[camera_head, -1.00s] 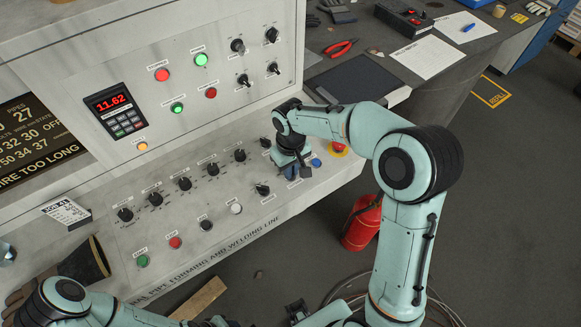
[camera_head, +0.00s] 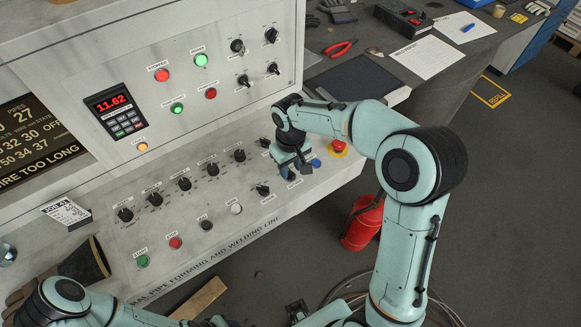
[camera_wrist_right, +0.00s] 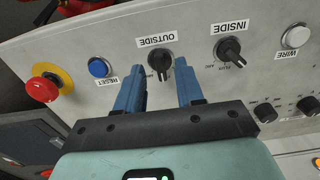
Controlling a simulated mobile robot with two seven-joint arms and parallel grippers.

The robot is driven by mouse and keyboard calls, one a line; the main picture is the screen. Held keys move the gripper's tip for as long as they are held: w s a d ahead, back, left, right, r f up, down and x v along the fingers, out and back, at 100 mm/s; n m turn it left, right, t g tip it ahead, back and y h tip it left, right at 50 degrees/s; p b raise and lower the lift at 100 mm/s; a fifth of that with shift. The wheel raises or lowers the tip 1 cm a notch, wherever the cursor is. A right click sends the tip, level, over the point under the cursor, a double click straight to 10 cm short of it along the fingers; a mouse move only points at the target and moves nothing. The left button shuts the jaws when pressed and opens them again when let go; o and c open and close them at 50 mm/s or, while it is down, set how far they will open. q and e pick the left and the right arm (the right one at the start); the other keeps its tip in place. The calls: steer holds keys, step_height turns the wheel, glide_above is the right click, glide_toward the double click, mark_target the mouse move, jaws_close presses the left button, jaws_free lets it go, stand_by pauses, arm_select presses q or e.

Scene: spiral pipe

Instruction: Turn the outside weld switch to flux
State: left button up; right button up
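The outside weld switch is a black knob (camera_wrist_right: 160,62) under the OUTSIDE label in the right wrist view. Its handle points roughly down in that picture, toward the gripper; its position marks are partly hidden. My right gripper (camera_wrist_right: 160,68) is open, with one blue finger on each side of the knob and gaps visible; how deep the tips reach is unclear. In the head view my right gripper (camera_head: 293,168) is over the console's right end and hides this switch. Of my left arm, only links show at the lower left; its gripper cannot be made out.
The inside switch (camera_wrist_right: 229,49) and white wire button (camera_wrist_right: 296,36) are on one side. The blue reset button (camera_wrist_right: 99,67) and red emergency stop (camera_wrist_right: 42,89) are on the other. More knobs line the sloped panel (camera_head: 180,222).

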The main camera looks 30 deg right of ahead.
mark_target(291, 172)
arm_select(q)
steer(key=shift+w+r+p, duration=0.6)
steer(key=shift+r+p, duration=0.1)
steer(key=shift+r, duration=0.2)
arm_select(e)
step_height(291, 172, up, 12)
arm_select(q)
steer(key=shift+s, duration=0.1)
